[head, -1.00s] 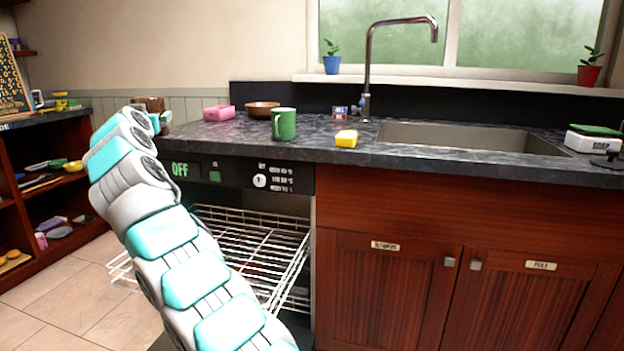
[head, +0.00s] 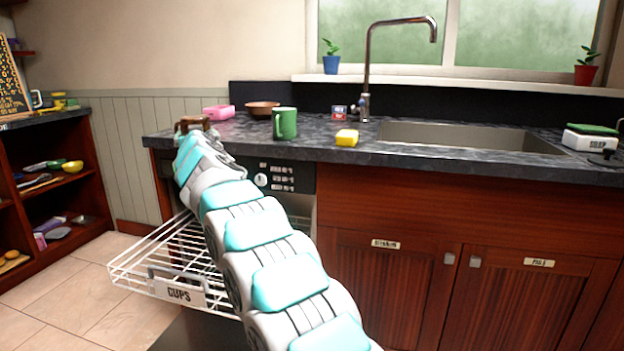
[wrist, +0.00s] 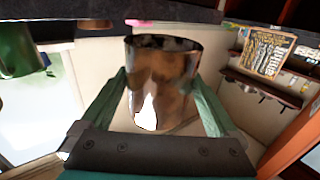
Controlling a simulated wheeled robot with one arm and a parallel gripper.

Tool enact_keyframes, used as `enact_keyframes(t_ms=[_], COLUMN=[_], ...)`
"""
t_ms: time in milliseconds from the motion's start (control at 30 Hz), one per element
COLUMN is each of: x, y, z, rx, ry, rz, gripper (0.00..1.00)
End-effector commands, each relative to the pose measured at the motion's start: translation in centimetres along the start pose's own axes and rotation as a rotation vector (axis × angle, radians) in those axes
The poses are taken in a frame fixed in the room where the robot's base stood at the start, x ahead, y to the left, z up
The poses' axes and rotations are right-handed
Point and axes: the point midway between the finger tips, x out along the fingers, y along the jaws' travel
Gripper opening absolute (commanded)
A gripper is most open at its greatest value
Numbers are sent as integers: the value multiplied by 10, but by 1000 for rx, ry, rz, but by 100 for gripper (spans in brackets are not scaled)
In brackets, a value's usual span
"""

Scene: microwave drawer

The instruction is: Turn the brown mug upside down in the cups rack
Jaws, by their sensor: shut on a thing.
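The brown mug (head: 194,124) is at the end of my arm, in front of the counter's left end in the head view. In the wrist view the glossy brown mug (wrist: 162,85) sits between the two green fingers of my gripper (wrist: 163,100), which is shut on it. That view is turned over, with the counter along its top, and the mug's wide dark edge is toward the counter side. The white wire rack labelled CUPS (head: 150,262) is pulled out below the counter. Its visible part is empty; my arm hides its right part.
The sink (head: 470,137) is at right. Open floor (head: 75,290) lies left of the rack, before a shelf unit (head: 50,170).

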Motion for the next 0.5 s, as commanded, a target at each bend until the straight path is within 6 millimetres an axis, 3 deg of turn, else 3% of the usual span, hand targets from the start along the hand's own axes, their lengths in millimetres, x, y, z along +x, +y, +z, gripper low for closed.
enact_keyframes(t_ms=[33,133,500], x=[2,3,2], y=[20,38,66], z=[9,16,30], rx=[-4,-6,-3], ry=[-4,1,4], rz=[0,-8,-15], gripper=[46,46,46])
